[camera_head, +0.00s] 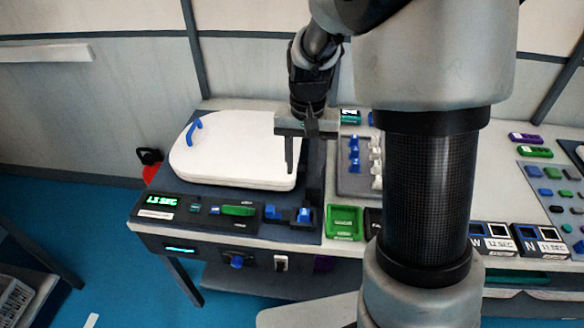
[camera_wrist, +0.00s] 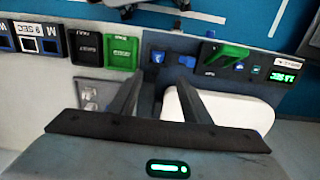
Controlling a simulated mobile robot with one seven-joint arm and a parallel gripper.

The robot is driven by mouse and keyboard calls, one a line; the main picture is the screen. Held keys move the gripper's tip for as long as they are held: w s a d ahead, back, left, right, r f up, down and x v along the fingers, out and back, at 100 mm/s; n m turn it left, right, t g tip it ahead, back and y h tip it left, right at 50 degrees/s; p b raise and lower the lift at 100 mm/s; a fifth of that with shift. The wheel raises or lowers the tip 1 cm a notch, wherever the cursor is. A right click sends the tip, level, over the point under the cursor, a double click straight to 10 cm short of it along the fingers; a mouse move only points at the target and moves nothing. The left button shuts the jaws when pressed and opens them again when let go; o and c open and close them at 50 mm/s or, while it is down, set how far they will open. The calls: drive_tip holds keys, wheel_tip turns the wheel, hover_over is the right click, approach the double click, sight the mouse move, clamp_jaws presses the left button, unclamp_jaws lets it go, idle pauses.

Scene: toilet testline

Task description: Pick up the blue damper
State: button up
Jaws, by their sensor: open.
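Two small blue parts sit at the right end of the dark control panel; either could be the blue damper, and I cannot tell which. One (camera_head: 304,214) is near the green tray, the other (camera_head: 271,212) to its left. Both show in the wrist view, one (camera_wrist: 158,58) beyond the gap between my fingers, the other (camera_wrist: 187,61) near the right fingertip. Several blue pieces (camera_head: 354,152) also stand on a rack beside white ones. My gripper (camera_head: 301,160) is open and empty, pointing down above the bench. It also shows in the wrist view (camera_wrist: 160,82).
A white lid (camera_head: 235,150) with a blue handle (camera_head: 193,131) lies left of my gripper. A green tray (camera_head: 344,222) is right of the panel (camera_head: 180,212). Labelled boxes (camera_head: 512,240) stand at the right. My arm hides part of the bench.

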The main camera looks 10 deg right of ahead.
hover_over(305, 212)
drive_tip(key=f, duration=1.2)
drive_tip(key=shift+s+a+f+b, duration=0.1)
drive_tip(key=shift+a+f+b, duration=0.2)
drive_tip(key=shift+a, duration=0.1)
drive_tip(key=shift+d+f, duration=0.15)
drive_tip(key=shift+f, duration=1.2)
drive_tip(key=shift+d+f, duration=0.15)
drive_tip(key=shift+f, duration=1.15)
clamp_jaws()
